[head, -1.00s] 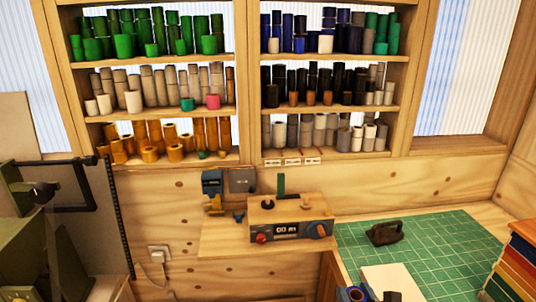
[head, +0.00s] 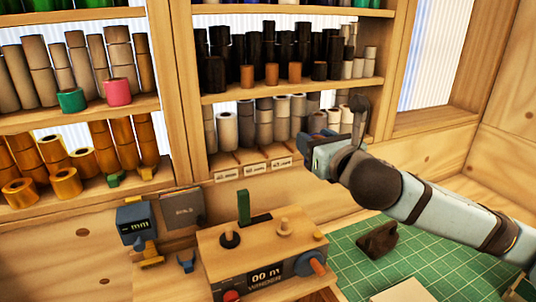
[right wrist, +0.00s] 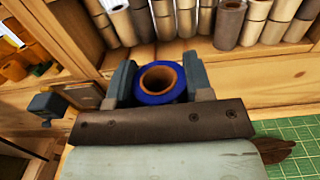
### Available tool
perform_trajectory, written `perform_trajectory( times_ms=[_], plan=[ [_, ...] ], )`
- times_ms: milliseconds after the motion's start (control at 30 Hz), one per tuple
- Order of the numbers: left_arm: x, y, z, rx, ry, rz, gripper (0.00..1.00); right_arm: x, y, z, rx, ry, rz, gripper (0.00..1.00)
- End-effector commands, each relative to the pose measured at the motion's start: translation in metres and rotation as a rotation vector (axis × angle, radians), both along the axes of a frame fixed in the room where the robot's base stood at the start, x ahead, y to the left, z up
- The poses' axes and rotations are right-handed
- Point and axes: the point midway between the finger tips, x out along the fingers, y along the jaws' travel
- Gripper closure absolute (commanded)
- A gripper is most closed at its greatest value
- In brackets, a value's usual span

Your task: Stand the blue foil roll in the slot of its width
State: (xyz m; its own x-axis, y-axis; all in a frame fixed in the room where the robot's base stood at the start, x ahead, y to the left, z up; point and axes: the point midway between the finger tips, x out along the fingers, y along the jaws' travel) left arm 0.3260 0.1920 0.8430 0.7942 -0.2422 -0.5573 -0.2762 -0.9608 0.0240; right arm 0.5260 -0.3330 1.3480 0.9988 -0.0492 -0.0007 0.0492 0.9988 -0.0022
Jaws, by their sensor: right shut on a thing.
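The blue foil roll (right wrist: 146,99) has a brown core and sits between the two fingers of my right gripper (right wrist: 160,84), which is shut on it. The right wrist view looks onto its open end. In the head view my right gripper (head: 326,152) is in front of the lowest shelf at its right part, and the roll is mostly hidden there. Three labelled slots mark the shelf's front edge: left label (head: 228,174), middle label (head: 255,168), right label (head: 281,162). Their print is too small to read surely. My left gripper is out of view.
Grey and white rolls (head: 228,131) stand at the back of the lowest shelf. A wooden winder box (head: 262,250) with knobs and a green upright piece stands below. A dark iron-like object (head: 378,240) rests on the green mat (head: 430,262). A post (head: 178,90) divides the shelves.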

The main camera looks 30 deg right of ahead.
Motion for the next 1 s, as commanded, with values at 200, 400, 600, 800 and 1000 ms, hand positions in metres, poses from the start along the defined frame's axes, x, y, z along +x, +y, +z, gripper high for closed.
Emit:
perform_trajectory(
  times_ms=[200, 400, 600, 800, 1000],
  plan=[
    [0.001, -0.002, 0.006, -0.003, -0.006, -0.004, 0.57, 0.019, -0.005, 0.009, 0.006, 0.002, -0.009, 0.82],
    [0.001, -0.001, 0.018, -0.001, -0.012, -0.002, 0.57, 0.074, -0.008, 0.009, 0.007, 0.002, -0.010, 0.82],
    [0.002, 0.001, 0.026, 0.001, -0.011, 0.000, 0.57, 0.128, -0.011, 0.009, 0.007, 0.002, -0.009, 0.82],
    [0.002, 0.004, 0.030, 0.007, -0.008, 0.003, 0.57, 0.173, -0.013, 0.009, 0.005, 0.002, -0.008, 0.82],
    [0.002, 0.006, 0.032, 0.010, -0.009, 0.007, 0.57, 0.192, -0.014, -0.011, 0.003, 0.006, -0.006, 0.82]
  ],
)
